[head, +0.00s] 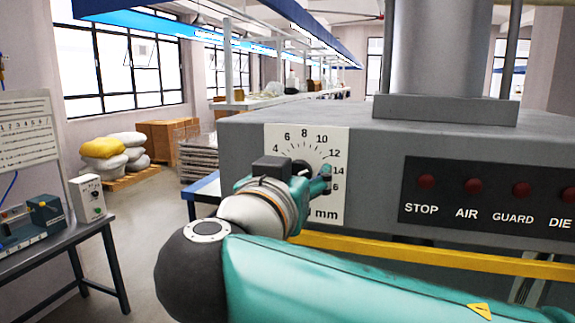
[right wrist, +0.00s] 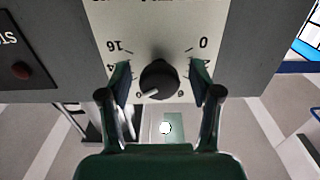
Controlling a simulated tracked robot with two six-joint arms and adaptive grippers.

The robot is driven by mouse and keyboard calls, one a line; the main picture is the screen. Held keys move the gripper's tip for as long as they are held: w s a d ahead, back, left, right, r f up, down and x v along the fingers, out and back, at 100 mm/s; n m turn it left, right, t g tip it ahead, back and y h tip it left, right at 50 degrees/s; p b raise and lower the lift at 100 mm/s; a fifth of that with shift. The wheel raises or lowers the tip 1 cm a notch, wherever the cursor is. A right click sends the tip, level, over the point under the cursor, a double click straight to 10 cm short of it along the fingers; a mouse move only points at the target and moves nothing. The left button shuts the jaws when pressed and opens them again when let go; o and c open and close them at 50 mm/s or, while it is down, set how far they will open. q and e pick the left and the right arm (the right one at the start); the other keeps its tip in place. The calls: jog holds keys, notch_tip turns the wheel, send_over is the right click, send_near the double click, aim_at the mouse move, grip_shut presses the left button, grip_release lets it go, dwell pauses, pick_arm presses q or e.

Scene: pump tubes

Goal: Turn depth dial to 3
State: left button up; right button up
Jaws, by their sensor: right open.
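The depth dial is a round black knob (right wrist: 158,80) on a white scale plate (head: 335,215) fixed to the grey machine's front. The plate carries numbers around the knob and "mm" below. In the head view my right gripper (head: 299,178) covers the knob's lower part and the scale's lower left. In the right wrist view the plate is upside down, and my right gripper (right wrist: 160,84) is open, one finger on each side of the knob with gaps visible. The knob's white mark points to the lower left there, away from the 0. My left gripper is not in view.
A dark button panel (head: 487,195) with red buttons lies right of the dial. A yellow rail (head: 430,258) runs below the machine front. A bench (head: 75,243) with a small control box (head: 88,197) stands at left, with open floor between it and the machine.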

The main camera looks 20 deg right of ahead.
jog(key=shift+w, duration=0.1)
jog(key=c, duration=1.2)
jog(key=shift+o, duration=0.2)
